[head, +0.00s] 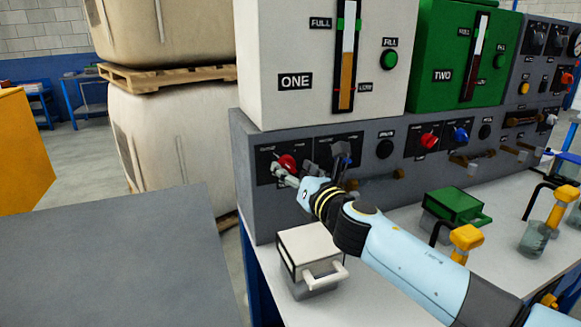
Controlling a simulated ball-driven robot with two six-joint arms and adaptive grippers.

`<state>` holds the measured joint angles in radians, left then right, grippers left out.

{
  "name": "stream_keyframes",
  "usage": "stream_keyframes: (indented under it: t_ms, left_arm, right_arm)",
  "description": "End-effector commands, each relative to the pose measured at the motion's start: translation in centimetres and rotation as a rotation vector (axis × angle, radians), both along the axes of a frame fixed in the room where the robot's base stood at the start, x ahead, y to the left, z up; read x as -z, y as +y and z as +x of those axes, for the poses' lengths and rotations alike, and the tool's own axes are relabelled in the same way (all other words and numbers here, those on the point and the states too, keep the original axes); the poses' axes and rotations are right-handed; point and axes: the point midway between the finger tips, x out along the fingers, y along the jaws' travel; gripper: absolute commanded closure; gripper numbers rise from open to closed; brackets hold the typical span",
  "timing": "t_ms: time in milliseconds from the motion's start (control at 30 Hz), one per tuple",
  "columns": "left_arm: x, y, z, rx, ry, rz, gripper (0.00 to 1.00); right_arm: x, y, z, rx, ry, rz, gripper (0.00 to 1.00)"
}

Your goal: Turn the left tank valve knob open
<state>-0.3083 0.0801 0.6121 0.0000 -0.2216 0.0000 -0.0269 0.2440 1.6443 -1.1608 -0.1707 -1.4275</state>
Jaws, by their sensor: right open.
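The left tank, a white box marked ONE (350,95), stands above a grey control panel (245,160). A red knob (287,162) sits on the panel below this tank. My right gripper (290,173) is at the front of the panel, with its grey fingers at the red knob and partly covering its lower side. It is open; I cannot tell whether a finger touches the knob. A dark blue part (341,148), possibly a second knob, shows just right of the red one, partly hidden by my gripper. My left gripper is not in view.
A green tank marked TWO (440,50) stands to the right, with another red knob (429,140) and a blue knob (460,135) below it.

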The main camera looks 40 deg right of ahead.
Motion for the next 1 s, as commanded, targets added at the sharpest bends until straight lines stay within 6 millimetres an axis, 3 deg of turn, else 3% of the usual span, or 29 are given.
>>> stream_keyframes:
  t_ms: [200,433,867,1000]
  left_arm:
    - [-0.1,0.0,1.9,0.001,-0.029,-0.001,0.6]
    - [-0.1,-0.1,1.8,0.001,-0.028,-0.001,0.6]
    - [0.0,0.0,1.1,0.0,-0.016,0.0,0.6]
    - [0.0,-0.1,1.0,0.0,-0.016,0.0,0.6]
  right_arm:
    - [0.1,-0.2,1.5,0.001,0.001,0.002,0.4]
    - [0.1,-0.2,1.5,0.0,0.001,0.002,0.4]
    - [0.1,-0.2,1.5,0.001,0.001,0.001,0.95]
    - [0.1,-0.2,1.5,0.001,-0.001,0.006,0.95]
